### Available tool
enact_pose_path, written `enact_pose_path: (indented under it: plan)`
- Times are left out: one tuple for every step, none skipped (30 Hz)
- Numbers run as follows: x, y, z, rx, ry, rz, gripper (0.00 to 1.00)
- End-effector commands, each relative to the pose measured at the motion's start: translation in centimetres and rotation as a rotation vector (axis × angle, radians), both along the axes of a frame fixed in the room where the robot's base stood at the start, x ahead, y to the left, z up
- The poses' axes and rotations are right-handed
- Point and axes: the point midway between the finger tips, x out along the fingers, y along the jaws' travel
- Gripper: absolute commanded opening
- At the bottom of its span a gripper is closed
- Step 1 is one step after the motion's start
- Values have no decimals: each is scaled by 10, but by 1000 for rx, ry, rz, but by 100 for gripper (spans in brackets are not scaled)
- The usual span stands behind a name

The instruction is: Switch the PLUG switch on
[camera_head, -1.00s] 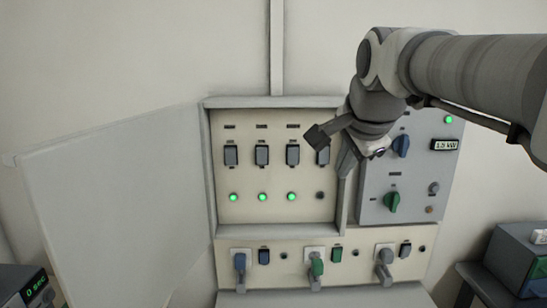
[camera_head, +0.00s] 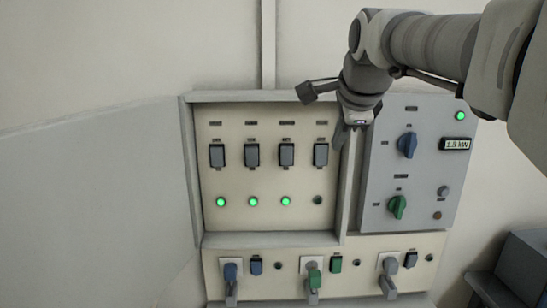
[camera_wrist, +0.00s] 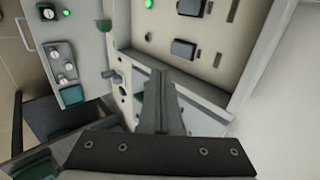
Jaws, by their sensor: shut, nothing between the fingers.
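The upper panel (camera_head: 265,222) has a row of grey rocker switches. Their labels are too small to read, so I cannot tell by name which is PLUG. The rightmost switch (camera_head: 320,155) has an unlit lamp (camera_head: 318,199) below it; the others have green lit lamps. My gripper (camera_head: 340,138) is shut and empty, just right of the rightmost switch in the head view, with no visible contact. Its fingers (camera_wrist: 158,78) also show in the wrist view.
An open panel door (camera_head: 100,190) stands at the left. A grey control box (camera_head: 425,185) with blue and green knobs and a display is at the right. A lower strip (camera_head: 335,260) carries sockets with plugs and small switches. A dark box (camera_head: 525,265) stands lower right.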

Motion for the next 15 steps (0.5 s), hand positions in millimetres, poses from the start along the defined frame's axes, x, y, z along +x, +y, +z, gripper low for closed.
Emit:
enact_pose_path:
  plan:
    - [0, 0, 0, 0, 0, 0, 0]
    - [0, 0, 0, 0, 0, 0, 0]
    - [1, 0, -1, -1, 0, 1, 0]
    - [2, 0, -2, -1, 1, 1, 0]
    - [3, 0, -3, -1, 1, 1, 0]
    - [5, 0, -6, -1, 1, 1, 0]
    - [7, 0, -9, -1, 2, 1, 0]
    - [10, 0, -12, -1, 3, 1, 0]
    - [14, 0, -17, -1, 4, 1, 0]
    - [18, 0, -21, -1, 4, 1, 0]
    - [22, 0, -26, -1, 5, 1, 0]
    - [28, 0, -32, -1, 5, 1, 0]
    - [32, 0, -37, -1, 6, 1, 0]
    - [36, 0, -42, -1, 6, 1, 0]
    - [43, 0, -49, -1, 6, 1, 0]
